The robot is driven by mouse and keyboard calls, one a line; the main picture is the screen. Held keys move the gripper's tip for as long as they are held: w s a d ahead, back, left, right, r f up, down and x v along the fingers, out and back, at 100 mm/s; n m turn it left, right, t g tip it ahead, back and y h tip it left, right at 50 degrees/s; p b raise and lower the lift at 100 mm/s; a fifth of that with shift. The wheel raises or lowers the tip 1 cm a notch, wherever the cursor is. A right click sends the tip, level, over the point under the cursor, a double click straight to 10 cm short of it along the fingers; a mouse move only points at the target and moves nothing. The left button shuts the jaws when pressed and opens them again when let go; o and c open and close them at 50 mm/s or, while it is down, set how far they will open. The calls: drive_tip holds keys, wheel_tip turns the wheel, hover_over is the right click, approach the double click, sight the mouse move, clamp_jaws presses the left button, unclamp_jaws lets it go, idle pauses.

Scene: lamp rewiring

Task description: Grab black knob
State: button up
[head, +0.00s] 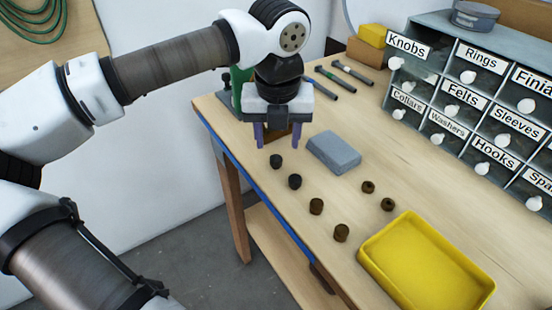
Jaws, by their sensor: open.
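Two black knobs stand on the wooden workbench, the farther black knob (276,161) and the nearer black knob (295,181), both close to the bench's left edge. My gripper (277,143) points down above the bench just behind the farther black knob. The picture does not show clearly how high the fingertips are above the bench. Two brown knobs, one brown knob (316,206) and a nearer brown knob (341,232), continue the row toward the front.
A grey block (334,152) lies right of the black knobs. Two small brown rings (368,187) lie further right. A yellow tray (425,268) is at the front. A labelled drawer cabinet (470,95) and several tools (352,72) are at the back. Bare bench lies between.

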sight(276, 158)
drive_tip(key=shift+w+a+f+p, duration=0.15)
drive_tip(key=shift+f+p, duration=0.15)
drive_tip(key=shift+f, duration=0.6)
drive_tip(key=shift+w+d+f+p, duration=0.15)
drive_tip(key=shift+f+p, duration=0.1)
drive_tip(key=shift+f, duration=0.65)
drive_tip(key=shift+w+a+f+p, duration=0.15)
drive_tip(key=shift+f+p, duration=0.15)
drive_tip(key=shift+f, duration=0.6)
drive_tip(key=c, duration=1.1)
drive_tip(key=shift+o, duration=0.2)
drive_tip(key=shift+r, duration=0.1)
